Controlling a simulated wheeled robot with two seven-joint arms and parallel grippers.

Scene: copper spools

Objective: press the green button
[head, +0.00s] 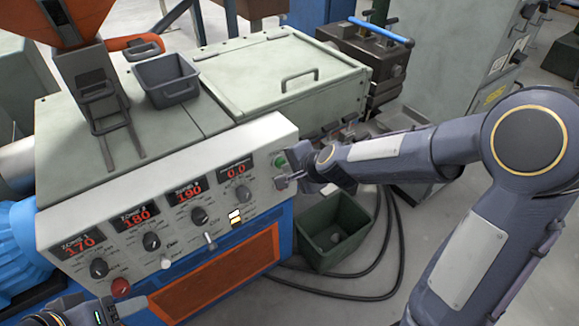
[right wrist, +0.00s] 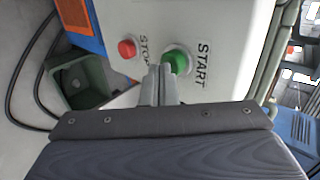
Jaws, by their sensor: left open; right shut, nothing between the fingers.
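The green button (head: 280,161) sits at the right end of the machine's pale control panel. In the right wrist view the green button (right wrist: 178,61) is round, beside the word START. My right gripper (head: 282,182) is shut and empty, in front of the panel's right end. In the right wrist view its closed fingertips (right wrist: 160,68) overlap the near edge of the button; I cannot tell whether they touch it. My left gripper (head: 92,312) is open at the bottom left of the head view, mostly cut off by the frame.
A red STOP button (right wrist: 127,48) is beside the green one. The control panel (head: 225,165) carries red displays and several black knobs. A dark green bin (head: 335,240) stands on the floor below, near black cables. A grey tray (head: 165,80) sits on the machine top.

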